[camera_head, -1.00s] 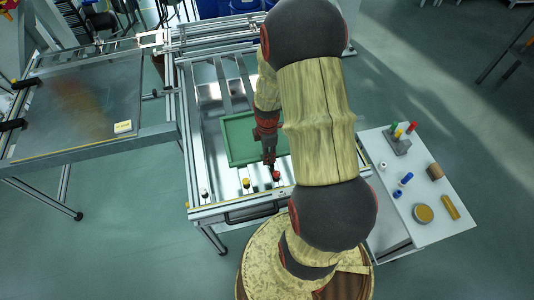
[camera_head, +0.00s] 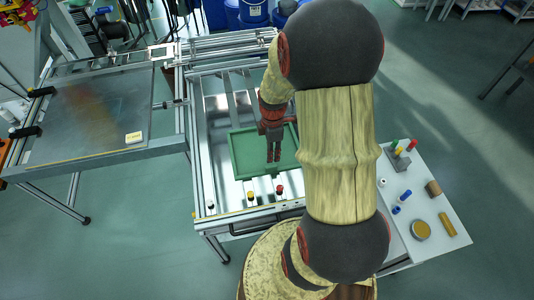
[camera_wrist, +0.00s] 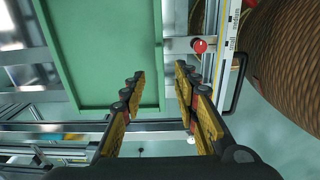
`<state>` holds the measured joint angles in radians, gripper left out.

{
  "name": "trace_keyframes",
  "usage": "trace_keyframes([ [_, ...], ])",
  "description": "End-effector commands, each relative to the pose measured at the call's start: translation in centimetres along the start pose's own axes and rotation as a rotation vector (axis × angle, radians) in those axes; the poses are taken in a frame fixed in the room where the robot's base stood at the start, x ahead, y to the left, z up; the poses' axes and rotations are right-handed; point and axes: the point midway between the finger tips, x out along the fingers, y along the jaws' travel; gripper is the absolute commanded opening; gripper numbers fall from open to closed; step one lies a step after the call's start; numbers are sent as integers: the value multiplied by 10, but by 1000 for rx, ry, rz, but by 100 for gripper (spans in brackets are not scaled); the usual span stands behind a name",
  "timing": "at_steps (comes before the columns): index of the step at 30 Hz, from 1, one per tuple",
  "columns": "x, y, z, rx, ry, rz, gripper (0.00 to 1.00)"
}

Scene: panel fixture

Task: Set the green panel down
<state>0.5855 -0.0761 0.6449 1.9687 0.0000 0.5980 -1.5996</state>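The green panel (camera_head: 245,155), a shallow tray-like sheet with a raised rim, lies within the metal frame of the fixture in the head view. It also fills the upper left of the wrist view (camera_wrist: 105,50). My gripper (camera_head: 273,160) is over the panel's near right part, fingers pointing toward its near edge. In the wrist view my gripper (camera_wrist: 160,80) has its two yellow-and-black fingers apart, with a clear gap. The panel's rim runs into that gap in the picture; neither finger clearly touches it. Whether the panel rests fully on the frame is hard to tell.
A red knob (camera_head: 279,190), a yellow knob (camera_head: 250,196) and a white-and-black knob (camera_head: 210,205) stand along the fixture's front rail. A hinged flat plate (camera_head: 95,115) is at left. A white side table (camera_head: 425,205) with small parts stands at right.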

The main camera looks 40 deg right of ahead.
Motion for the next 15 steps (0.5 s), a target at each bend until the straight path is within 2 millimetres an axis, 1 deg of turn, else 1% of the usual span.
trace_keyframes([
  [2, -17, 2, -8, 25, 0, 20, 31],
  [4, -41, 1, -23, 77, 4, 52, 31],
  [5, -55, 0, -32, 110, 8, 71, 31],
  [6, -76, -3, -44, 160, 17, 98, 31],
  [8, -110, -14, -66, 249, 38, 139, 31],
  [9, -133, -23, -80, 313, 59, 168, 31],
  [11, -164, -40, -99, 411, 98, 204, 31],
  [12, -184, -54, -110, 475, 128, 225, 31],
  [14, -210, -76, -124, 572, 179, 249, 31],
  [15, -225, -92, -132, 633, 215, 261, 31],
])
